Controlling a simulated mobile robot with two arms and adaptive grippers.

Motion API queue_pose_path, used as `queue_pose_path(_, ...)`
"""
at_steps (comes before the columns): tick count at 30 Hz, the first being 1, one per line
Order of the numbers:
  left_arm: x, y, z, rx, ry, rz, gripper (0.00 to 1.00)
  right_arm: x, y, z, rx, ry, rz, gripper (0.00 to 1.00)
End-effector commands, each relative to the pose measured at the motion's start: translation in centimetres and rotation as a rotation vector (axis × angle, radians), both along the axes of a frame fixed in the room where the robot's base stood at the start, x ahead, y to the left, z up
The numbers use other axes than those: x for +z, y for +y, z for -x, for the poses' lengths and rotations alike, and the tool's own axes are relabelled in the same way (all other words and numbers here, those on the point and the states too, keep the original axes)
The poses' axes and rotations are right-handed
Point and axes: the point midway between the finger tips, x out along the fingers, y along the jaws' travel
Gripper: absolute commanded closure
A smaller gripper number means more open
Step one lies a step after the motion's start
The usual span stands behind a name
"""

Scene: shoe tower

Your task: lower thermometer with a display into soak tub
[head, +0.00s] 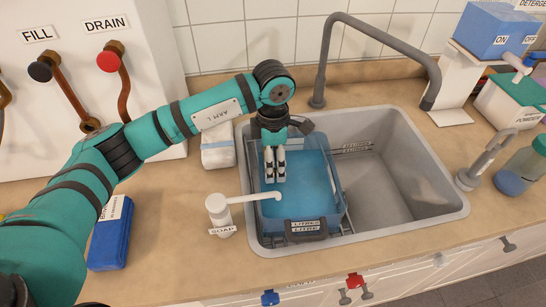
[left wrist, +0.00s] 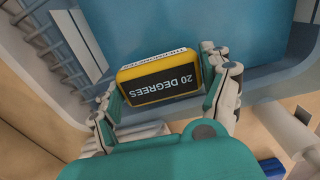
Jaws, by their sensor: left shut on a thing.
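The yellow thermometer (left wrist: 160,78) shows in the left wrist view. Its dark display reads "20 DEGREES", upside down in the picture. My left gripper (head: 274,179) is shut on it, one finger at each side. In the head view the thermometer cannot be made out; the gripper hides it. The blue soak tub (head: 272,229) stands in the left part of the sink and holds blue water (head: 305,185). The gripper points down over the tub's water. I cannot tell whether the thermometer touches the water. My right gripper is in neither view.
A white soap dispenser (head: 219,212) stands left of the tub, its spout reaching over the tub's near left part. A grey faucet (head: 322,65) arches behind the sink (head: 415,185). The sink's right part is empty. A blue pack (head: 110,235) lies on the counter.

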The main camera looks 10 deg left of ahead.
Motion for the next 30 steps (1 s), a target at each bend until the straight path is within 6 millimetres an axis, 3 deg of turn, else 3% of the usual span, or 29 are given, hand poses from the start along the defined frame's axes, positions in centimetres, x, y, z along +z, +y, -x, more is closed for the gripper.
queue_pose_path(30,-1.6,0.0,0.0,0.001,0.0,0.0,0.52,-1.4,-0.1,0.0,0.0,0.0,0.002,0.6)
